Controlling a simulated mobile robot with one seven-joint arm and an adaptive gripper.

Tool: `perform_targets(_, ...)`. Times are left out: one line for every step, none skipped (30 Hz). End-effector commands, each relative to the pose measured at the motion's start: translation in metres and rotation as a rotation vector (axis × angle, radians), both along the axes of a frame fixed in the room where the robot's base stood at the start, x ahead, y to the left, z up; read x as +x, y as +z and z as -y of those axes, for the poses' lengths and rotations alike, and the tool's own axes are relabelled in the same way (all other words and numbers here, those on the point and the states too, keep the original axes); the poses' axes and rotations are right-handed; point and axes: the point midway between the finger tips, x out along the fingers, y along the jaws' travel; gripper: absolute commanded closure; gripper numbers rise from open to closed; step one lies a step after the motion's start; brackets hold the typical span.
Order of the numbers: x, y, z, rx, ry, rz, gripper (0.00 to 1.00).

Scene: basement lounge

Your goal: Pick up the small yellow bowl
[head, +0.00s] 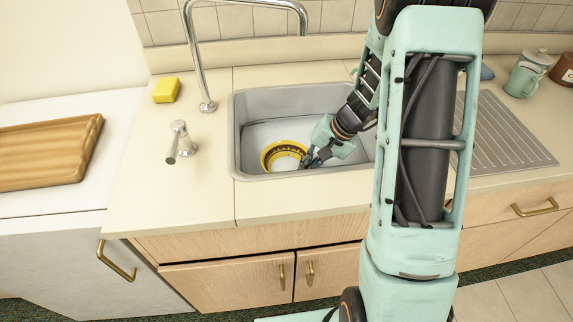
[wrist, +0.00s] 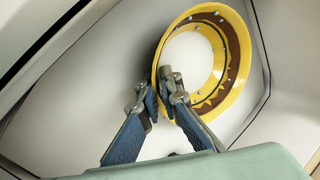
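The small yellow bowl (head: 270,153) has a brown patterned band and a pale inside. It is low in the grey sink basin, toward the left; it also shows in the wrist view (wrist: 240,50). My gripper (head: 309,160) reaches down into the sink at the bowl's right side. In the wrist view my gripper (wrist: 159,92) has its fingertips drawn close together, one inside the bowl and one outside, with the rim between them. It looks shut on the rim. Whether the bowl touches the sink floor I cannot tell.
The sink (head: 238,135) has raised walls around the bowl. A tall faucet (head: 206,85) and a soap dispenser (head: 180,140) stand left of it. A yellow sponge (head: 166,90), a wooden tray (head: 45,152) and a green mug (head: 521,79) are on the surfaces around.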

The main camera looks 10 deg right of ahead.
Motion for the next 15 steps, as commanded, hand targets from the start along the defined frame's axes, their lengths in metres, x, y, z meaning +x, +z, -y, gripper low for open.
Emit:
perform_targets(0.0,0.0,0.0,0.0,0.0,0.0,1.0)
perform_targets(0.0,0.0,0.0,0.0,0.0,0.0,1.0)
perform_targets(0.0,0.0,0.0,0.0,0.0,0.0,1.0)
perform_targets(0.0,0.0,0.0,0.0,0.0,0.0,1.0)
perform_targets(0.0,0.0,0.0,0.0,0.0,0.0,1.0)
perform_targets(0.0,0.001,0.0,0.001,0.0,0.001,1.0)
perform_targets(0.0,0.001,0.0,0.001,0.0,0.001,1.0)
perform_targets(0.0,0.001,0.0,0.001,0.0,0.001,1.0)
perform_targets(0.0,0.001,0.0,0.001,0.0,0.001,1.0)
perform_targets(0.0,0.001,0.0,0.001,0.0,0.001,1.0)
perform_targets(0.0,0.001,0.0,0.001,0.0,0.001,1.0)
perform_targets(0.001,0.003,0.0,0.0,0.0,0.002,1.0)
perform_targets(0.001,0.005,0.0,0.0,0.001,0.003,1.0)
perform_targets(0.001,0.008,0.0,0.0,0.001,0.003,1.0)
perform_targets(0.001,0.013,0.0,-0.001,0.0,0.005,1.0)
